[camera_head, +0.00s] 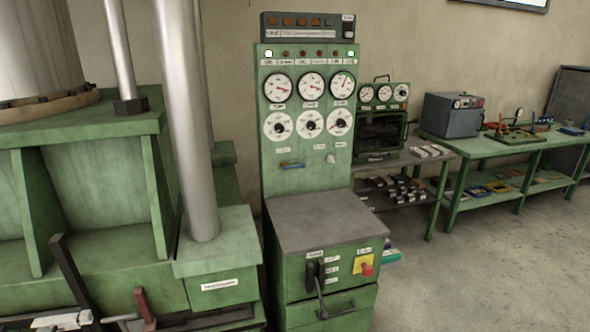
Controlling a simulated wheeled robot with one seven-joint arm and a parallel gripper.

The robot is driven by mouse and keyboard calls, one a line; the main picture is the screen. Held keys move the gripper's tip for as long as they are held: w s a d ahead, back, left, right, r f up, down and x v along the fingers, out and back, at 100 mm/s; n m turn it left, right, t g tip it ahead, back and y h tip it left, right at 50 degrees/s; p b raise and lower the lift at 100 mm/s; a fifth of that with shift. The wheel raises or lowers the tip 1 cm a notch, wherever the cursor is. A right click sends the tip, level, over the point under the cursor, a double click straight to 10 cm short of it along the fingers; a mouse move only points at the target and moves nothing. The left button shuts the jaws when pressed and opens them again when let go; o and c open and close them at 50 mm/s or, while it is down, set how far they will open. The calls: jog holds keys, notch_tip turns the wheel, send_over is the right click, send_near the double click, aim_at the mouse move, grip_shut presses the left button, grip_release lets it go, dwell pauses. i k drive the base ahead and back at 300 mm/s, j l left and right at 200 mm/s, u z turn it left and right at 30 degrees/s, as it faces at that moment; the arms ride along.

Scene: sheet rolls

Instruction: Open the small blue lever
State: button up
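A small blue lever (291,165) sits low on the left side of the tall green gauge panel (305,185), below two rows of round dials. It lies roughly level, with an orange-brown part near it; details are too small to tell. Smaller blue upright parts (533,126) also show on the far workbench at the right. My gripper is not in view.
A grey-topped green cabinet (318,220) juts out below the panel, with a black lever (320,290) and a red knob (367,269) on its front. A large green press (90,235) fills the left. Floor (480,275) at the right is clear.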

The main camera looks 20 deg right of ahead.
aim_at(302, 165)
jog(key=i+l+u, duration=0.4)
jog(key=i+l, duration=1.05)
